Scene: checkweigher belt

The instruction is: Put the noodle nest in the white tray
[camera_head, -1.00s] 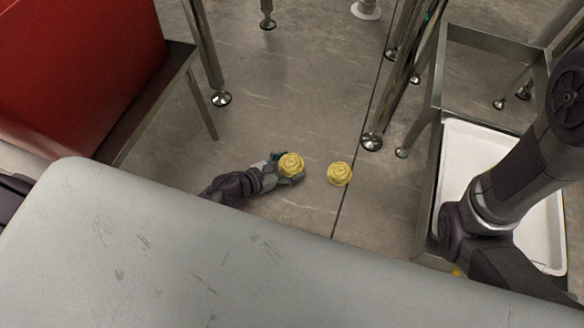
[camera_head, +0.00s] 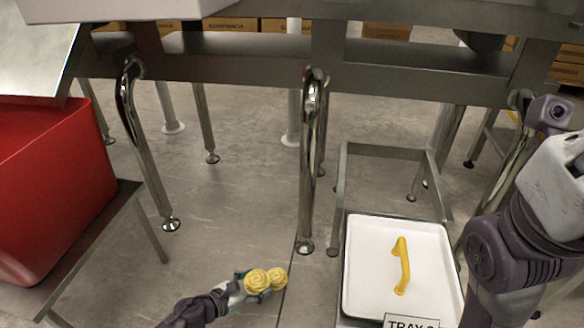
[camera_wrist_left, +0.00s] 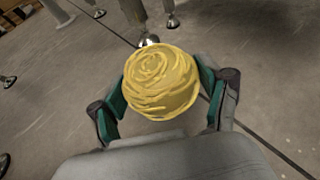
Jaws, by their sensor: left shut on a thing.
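A yellow, coiled noodle nest (camera_head: 256,281) is held between the fingers of my left gripper (camera_head: 248,284), above the floor. In the left wrist view the held nest (camera_wrist_left: 162,82) sits between the two green-padded fingers (camera_wrist_left: 163,100). The white tray (camera_head: 365,270) stands to the right of the left gripper, on a metal stand. My right arm is at the right edge; its gripper is out of view.
A yellow, handle-shaped piece (camera_head: 402,266) lies in the tray. A label (camera_head: 411,322), partly cut off, is on the tray's near side. A red bin (camera_head: 50,185) stands at the left. Metal legs (camera_head: 309,170) rise between the gripper and the far side.

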